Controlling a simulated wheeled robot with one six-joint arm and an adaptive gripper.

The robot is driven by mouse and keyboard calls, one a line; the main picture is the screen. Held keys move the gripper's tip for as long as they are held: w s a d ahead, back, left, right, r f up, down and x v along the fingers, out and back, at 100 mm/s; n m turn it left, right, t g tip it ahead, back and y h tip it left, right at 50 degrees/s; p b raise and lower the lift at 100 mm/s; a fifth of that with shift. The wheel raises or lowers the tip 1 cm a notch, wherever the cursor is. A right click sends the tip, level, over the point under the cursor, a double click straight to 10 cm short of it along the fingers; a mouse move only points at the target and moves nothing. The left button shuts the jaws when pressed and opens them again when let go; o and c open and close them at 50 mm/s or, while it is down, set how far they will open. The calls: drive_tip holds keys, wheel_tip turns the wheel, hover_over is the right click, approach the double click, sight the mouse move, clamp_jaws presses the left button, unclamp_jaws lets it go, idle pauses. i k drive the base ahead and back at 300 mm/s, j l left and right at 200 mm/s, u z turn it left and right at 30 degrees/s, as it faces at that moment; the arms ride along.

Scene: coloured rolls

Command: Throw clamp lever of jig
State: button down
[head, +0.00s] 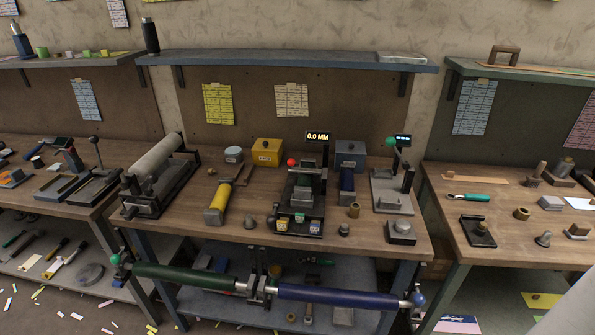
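A dark jig-like fixture (300,205) stands on the middle bench, with a red-knobbed lever (291,162) at its upper left and a lit display (318,136) reading 0.0 MM behind it. To its right stands a grey fixture (393,190) with a green-knobbed lever (391,142) and a small display. A flat dark fixture with an upright black-knobbed lever (95,139) stands on the left bench. I cannot tell for certain which one is the task's jig. My gripper is not in view.
A roller stand (158,158) and yellow-and-grey cylinder (217,203) lie left of the middle fixture. A green roll (185,276) and blue roll (335,296) run along the bench front. A grey block (401,231) sits near the front right edge. Shelves overhang the back.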

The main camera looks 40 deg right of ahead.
sight(271, 221)
drive_tip(key=i+j, duration=0.15)
drive_tip(key=j, duration=0.25)
drive_tip(key=i+j, duration=0.1)
drive_tip(key=j, duration=0.3)
drive_tip(key=i+j+z, duration=0.1)
drive_tip(key=j, duration=0.3)
drive_tip(key=i+j, duration=0.15)
drive_tip(key=j, duration=0.25)
